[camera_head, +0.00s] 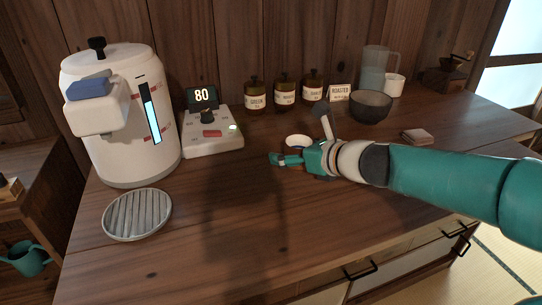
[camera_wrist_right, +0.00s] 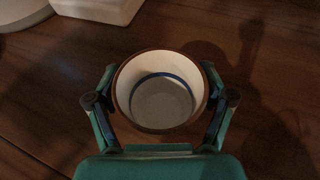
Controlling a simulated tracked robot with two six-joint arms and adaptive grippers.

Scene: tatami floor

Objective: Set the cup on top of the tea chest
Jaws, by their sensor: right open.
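The cup (camera_head: 297,141) stands on the wooden counter, white inside with a blue ring and a brown rim. In the right wrist view the cup (camera_wrist_right: 161,90) sits upright between the two fingers of my right gripper (camera_wrist_right: 160,102). The fingers are spread on either side of it, and I cannot tell whether they touch it. In the head view my right gripper (camera_head: 291,159) is at the cup and partly hides it. I cannot clearly make out a tea chest in either view. My left gripper is not in view.
Several jars (camera_head: 285,92), a dark bowl (camera_head: 371,105) and a glass pitcher (camera_head: 373,68) line the back. The counter front (camera_head: 230,240) is clear.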

